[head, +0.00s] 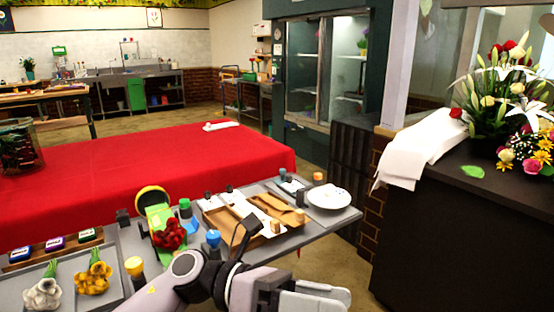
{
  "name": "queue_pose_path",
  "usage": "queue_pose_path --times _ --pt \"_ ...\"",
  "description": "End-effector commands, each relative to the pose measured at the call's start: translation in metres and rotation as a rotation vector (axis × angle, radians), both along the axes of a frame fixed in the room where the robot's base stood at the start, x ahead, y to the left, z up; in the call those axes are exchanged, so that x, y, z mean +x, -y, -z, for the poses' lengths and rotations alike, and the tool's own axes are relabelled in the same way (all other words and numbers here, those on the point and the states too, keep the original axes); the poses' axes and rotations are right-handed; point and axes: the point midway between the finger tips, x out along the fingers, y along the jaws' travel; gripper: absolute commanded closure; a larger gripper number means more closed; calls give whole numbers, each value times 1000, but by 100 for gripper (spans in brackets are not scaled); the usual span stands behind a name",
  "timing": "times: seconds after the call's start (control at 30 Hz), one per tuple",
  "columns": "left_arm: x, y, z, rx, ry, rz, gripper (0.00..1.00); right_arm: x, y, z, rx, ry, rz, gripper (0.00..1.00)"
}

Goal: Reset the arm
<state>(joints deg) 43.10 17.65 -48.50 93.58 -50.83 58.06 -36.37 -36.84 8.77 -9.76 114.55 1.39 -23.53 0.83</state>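One of my arms, pale with black joints, comes in from the bottom left and bends to the right along the bottom edge. I take it to be my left arm. Its pale end, apparently my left gripper (312,296), lies at the bottom middle, in front of the grey work table (340,213). The view does not show clearly whether its fingers are open or shut, and I see nothing held in it. A black part of this arm stands up in front of the cardboard trays. My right gripper is not in view.
The grey table carries a red rose bunch (170,235), brown trays (232,222), a white plate (328,197) and several capped bottles. A red-covered table (150,165) stands behind. A dark counter (450,240) with a white cloth (420,145) and bouquets stands right. Floor shows between them.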

Motion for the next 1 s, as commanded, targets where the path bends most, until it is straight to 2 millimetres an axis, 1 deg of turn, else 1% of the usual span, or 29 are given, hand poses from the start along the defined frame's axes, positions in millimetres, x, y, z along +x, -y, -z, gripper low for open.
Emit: queue_pose_path --times 0.03,0.1,0.2,0.27,0.33,0.43,0.5,0.57,0.6,0.67,0.7,0.73,0.77,0.8,0.87,0.9,0.97,1.0 --pt "3 -1 -6 -64 -123 -47 41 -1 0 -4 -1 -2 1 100" --pt "12 -6 -11 -146 -283 -115 41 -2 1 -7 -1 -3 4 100" --pt "28 -19 -12 -256 -522 -211 41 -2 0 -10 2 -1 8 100" --pt "39 -30 -7 -318 -669 -270 41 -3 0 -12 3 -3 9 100" --pt "51 -45 2 -388 -838 -337 41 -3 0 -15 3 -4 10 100" --pt "66 -69 24 -485 -1088 -436 41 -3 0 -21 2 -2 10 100" --pt "73 -89 45 -551 -1262 -506 41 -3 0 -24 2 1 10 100" --pt "76 -107 66 -606 -1410 -567 41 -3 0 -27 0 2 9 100" --pt "76 -118 81 -642 -1510 -607 41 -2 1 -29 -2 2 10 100" --pt "73 -137 106 -698 -1658 -669 41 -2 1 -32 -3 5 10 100" --pt "69 -149 124 -735 -1756 -710 41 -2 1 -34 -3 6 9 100" --pt "65 -158 138 -762 -1828 -742 41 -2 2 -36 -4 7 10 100" --pt "59 -167 151 -790 -1901 -774 41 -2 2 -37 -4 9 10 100" --pt "50 -179 170 -827 -1997 -817 41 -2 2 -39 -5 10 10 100" --pt "33 -196 197 -884 -2139 -882 41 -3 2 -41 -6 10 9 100" --pt "20 -207 214 -921 -2227 -925 41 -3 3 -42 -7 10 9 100" --pt "0 -222 238 -974 -2349 -986 41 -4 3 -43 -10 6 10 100" --pt "-15 -230 251 -1007 -2421 -1024 41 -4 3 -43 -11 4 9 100"
